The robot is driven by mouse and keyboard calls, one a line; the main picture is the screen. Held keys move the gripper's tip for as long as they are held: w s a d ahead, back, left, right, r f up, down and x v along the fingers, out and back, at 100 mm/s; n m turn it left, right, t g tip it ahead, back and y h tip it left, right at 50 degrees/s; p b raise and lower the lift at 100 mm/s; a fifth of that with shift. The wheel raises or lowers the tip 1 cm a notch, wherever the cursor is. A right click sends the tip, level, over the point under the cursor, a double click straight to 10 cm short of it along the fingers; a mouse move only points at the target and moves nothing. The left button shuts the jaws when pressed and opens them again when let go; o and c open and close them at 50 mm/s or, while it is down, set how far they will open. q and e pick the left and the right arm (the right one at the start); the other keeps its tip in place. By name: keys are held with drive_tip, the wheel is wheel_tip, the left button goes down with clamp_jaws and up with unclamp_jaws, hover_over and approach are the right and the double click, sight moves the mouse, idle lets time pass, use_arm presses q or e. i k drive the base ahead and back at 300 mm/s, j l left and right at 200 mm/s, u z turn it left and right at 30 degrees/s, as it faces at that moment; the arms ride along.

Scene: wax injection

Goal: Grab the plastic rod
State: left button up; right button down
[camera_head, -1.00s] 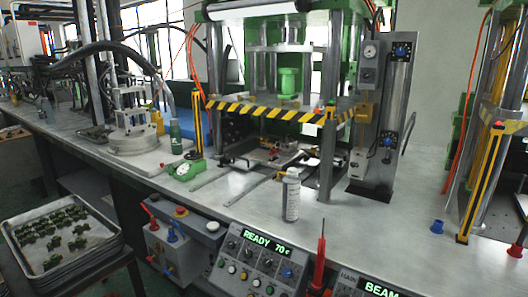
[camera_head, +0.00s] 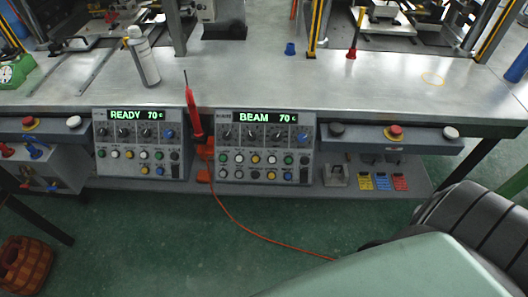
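No thing in view is plainly marked as the plastic rod. One rod-like thing is a red tool (camera_head: 193,112) with a thin dark tip, standing upright between the two control panels at the bench's front, with a red cord running from its holder to the floor. A blue cylinder (camera_head: 518,66) leans in at the right edge, partly cut off. Neither of my grippers is in view.
The metal bench top (camera_head: 250,75) is mostly clear at its front. A grey spray bottle (camera_head: 144,56) and a blue cap (camera_head: 290,49) stand on it. Left panel (camera_head: 138,145) and right panel (camera_head: 266,150) hang below.

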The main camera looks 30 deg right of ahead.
sight(362, 9)
drive_tip(key=i+l+z, duration=0.1)
drive_tip(key=l+z, duration=0.15)
drive_tip(key=l, duration=0.15)
drive_tip(key=i+l+z, duration=0.2)
drive_tip(key=l, duration=0.2)
drive_tip(key=l+z, duration=0.25)
drive_tip(key=l, duration=0.15)
drive_tip(key=i+l+z, duration=0.45)
drive_tip(key=l, duration=0.15)
drive_tip(key=k+u, duration=0.2)
drive_tip(key=k, duration=0.2)
